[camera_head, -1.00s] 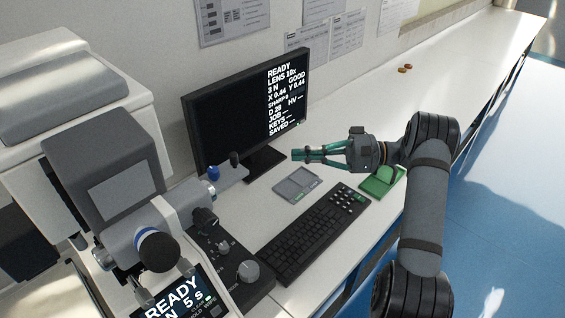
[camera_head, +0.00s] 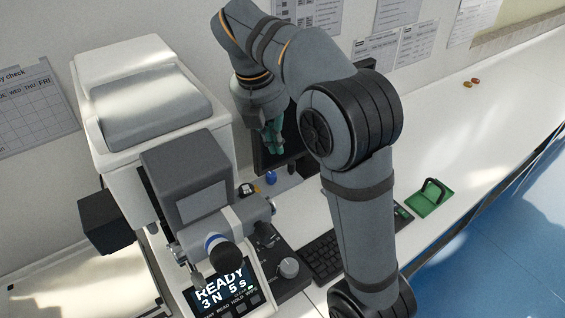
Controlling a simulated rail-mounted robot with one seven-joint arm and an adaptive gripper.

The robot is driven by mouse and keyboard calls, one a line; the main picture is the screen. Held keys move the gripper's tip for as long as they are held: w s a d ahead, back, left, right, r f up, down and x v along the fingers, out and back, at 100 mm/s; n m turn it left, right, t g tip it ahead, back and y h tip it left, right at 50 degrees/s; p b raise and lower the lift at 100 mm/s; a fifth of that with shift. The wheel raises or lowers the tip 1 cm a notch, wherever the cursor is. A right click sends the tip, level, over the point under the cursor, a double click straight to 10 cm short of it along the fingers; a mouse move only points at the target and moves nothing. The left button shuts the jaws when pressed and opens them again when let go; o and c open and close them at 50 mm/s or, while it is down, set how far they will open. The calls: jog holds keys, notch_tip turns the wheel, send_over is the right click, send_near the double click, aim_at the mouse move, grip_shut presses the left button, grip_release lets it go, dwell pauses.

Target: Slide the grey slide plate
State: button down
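My gripper (camera_head: 273,145) has green fingers and hangs pointing down in front of the monitor, to the right of the tester's grey head. Its fingers overlap in this view, so I cannot tell whether they are apart or closed. A small pale grey plate (camera_head: 287,184) with a blue knob (camera_head: 271,177) shows below my gripper, at the right side of the tester; I take it for the grey slide plate. My gripper looks above it, with a visible gap in the picture. My arm hides part of the area to its right.
The hardness tester (camera_head: 185,190) stands at left with its lit screen (camera_head: 222,290). The monitor (camera_head: 290,150) and keyboard (camera_head: 322,258) are partly behind my arm. A green tray (camera_head: 432,207) with a handle lies at right. The bench at far right is mostly clear.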

jog(key=b, duration=0.2)
send_over(286, 179)
jog(key=s, duration=0.1)
jog(key=f, duration=0.9)
jog(key=shift+s+a, duration=0.1)
jog(key=shift+a, duration=0.25)
jog(key=shift+a+r, duration=0.1)
jog(key=shift+r, duration=0.05)
